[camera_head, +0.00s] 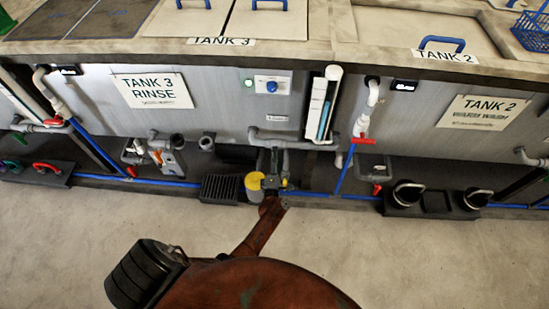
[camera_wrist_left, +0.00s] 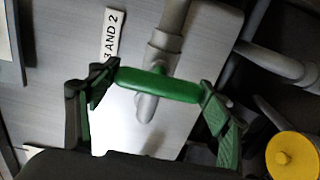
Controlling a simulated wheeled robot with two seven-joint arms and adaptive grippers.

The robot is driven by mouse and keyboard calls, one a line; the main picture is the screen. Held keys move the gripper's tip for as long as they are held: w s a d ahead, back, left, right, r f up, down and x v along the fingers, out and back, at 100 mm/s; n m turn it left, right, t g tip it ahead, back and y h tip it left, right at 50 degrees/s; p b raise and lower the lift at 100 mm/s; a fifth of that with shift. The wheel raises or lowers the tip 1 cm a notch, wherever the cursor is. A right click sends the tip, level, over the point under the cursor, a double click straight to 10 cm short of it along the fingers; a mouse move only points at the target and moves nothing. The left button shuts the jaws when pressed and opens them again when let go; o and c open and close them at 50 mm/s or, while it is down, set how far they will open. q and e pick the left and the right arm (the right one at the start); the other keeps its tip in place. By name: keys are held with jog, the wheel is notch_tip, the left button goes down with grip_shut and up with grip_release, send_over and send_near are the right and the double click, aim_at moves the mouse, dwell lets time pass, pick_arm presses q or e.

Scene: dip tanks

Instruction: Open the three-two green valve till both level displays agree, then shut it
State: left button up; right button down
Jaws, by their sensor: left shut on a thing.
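The green valve handle (camera_wrist_left: 158,84) is a rounded bar on a grey pipe in the left wrist view. My left gripper (camera_wrist_left: 160,88) is shut on it, with one finger at each end of the bar. A label reading "3 AND 2" (camera_wrist_left: 113,36) is beside it. In the head view my left gripper (camera_head: 271,184) is low at the pipes between the tanks and hides the handle. One small black level display (camera_head: 69,70) is on tank 3 and another (camera_head: 404,85) on tank 2; their digits are too small to read. My right gripper is not in view.
A yellow round part (camera_head: 254,186) is beside my left gripper and shows in the wrist view (camera_wrist_left: 291,158). Red handles (camera_head: 363,140) and blue pipes (camera_head: 340,170) run along the tank fronts. A clear tube gauge (camera_head: 322,105) stands above. The floor in front is clear.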

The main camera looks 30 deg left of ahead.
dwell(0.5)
pick_arm(q)
jog(key=o, duration=1.2)
jog(key=shift+c, duration=0.2)
